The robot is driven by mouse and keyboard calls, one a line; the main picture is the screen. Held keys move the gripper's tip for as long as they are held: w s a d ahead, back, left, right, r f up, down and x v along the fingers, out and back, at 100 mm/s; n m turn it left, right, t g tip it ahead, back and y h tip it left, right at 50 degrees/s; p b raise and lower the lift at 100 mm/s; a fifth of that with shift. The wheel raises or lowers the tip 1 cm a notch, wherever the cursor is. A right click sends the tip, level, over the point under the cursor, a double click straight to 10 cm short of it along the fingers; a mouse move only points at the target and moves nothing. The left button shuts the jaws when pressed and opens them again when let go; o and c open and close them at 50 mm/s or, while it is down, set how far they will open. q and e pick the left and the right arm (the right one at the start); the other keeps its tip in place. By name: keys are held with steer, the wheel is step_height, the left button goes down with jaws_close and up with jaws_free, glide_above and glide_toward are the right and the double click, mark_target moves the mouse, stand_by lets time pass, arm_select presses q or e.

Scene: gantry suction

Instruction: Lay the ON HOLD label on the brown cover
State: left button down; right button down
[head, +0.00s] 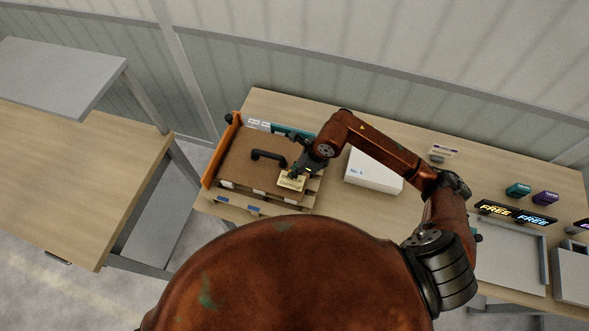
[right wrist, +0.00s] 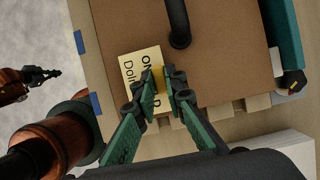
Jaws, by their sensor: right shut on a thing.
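The brown cover (head: 235,155) lies on a wooden crate-like base on the table, with a black handle (head: 268,155) standing on it. The pale yellow ON HOLD label (head: 290,181) is over the cover's front right part; it also shows in the right wrist view (right wrist: 138,72). My right gripper (right wrist: 168,80) is shut on the label's yellow raised part and hides some of the lettering. I cannot tell whether the label touches the cover. My left gripper (right wrist: 42,75) shows only in the right wrist view, at the left, away from the cover; its jaws are too small to read.
An orange panel (head: 219,152) borders the cover's left side. A white box (head: 372,171) stands to its right. Farther right are FREE signs (head: 496,209), teal (head: 518,189) and purple blocks (head: 545,198) and a grey tray (head: 505,250). Another table (head: 75,165) stands at the left.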

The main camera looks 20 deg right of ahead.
steer(key=shift+f+b, duration=0.65)
steer(key=shift+f, duration=0.1)
stand_by(0.6)
steer(key=c, duration=1.9)
jaws_free()
steer(key=shift+r, duration=0.1)
steer(key=v, duration=1.2)
